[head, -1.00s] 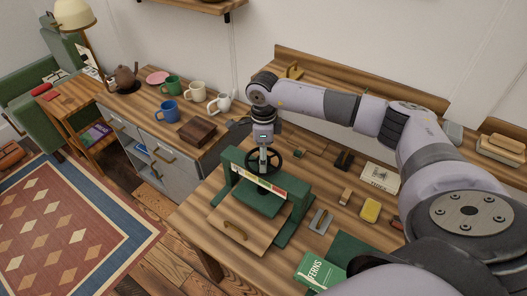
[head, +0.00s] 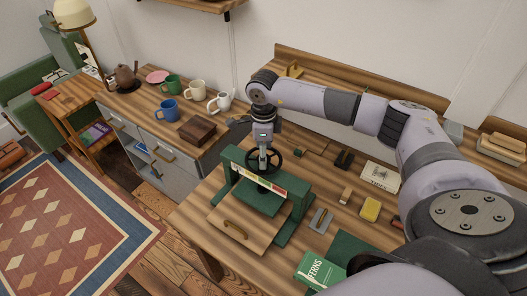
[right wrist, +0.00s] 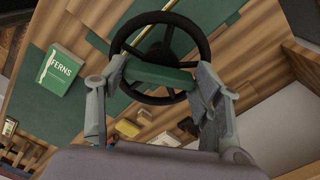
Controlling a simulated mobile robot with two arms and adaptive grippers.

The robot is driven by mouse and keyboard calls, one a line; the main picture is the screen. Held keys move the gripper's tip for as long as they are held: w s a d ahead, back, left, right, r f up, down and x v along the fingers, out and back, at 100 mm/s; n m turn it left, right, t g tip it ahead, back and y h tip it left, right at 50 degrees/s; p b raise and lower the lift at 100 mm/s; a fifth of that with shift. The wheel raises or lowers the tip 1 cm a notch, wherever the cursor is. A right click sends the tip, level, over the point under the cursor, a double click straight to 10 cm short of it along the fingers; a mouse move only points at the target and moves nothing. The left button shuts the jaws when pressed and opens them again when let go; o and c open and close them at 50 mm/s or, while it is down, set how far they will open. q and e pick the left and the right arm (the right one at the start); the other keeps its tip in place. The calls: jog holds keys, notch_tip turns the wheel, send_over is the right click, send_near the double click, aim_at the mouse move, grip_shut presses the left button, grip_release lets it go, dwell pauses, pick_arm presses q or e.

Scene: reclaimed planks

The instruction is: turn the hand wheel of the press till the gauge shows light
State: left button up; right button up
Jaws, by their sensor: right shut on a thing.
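The green press (head: 265,200) stands on the wooden workbench. Its black hand wheel (head: 279,156) sits on top and also shows in the right wrist view (right wrist: 203,40). The gauge (head: 258,182) is a pale strip with coloured bands along the front of the crossbeam; its reading is too small to tell. My right gripper (head: 263,158) points down at the wheel and is shut on it. In the right wrist view its two fingers (right wrist: 161,72) lie at the near part of the wheel, one each side. My left gripper is not in view.
A green FERNS book (head: 315,268), a yellow block (head: 370,209) and a pale book (head: 380,177) lie to the right. Mugs and a brown box (head: 197,131) stand on the counter at left.

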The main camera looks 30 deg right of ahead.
jog(key=m+b, duration=0.2)
jog(key=m, duration=0.1)
jog(key=shift+f, duration=0.1)
jog(key=shift+m+b, duration=1.1)
jog(key=shift+m, duration=1.2)
jog(key=shift+r, duration=0.2)
jog(key=o, duration=1.2)
jog(key=shift+f, duration=0.1)
jog(key=shift+c, duration=0.2)
notch_tip(320, 180, up, 12)
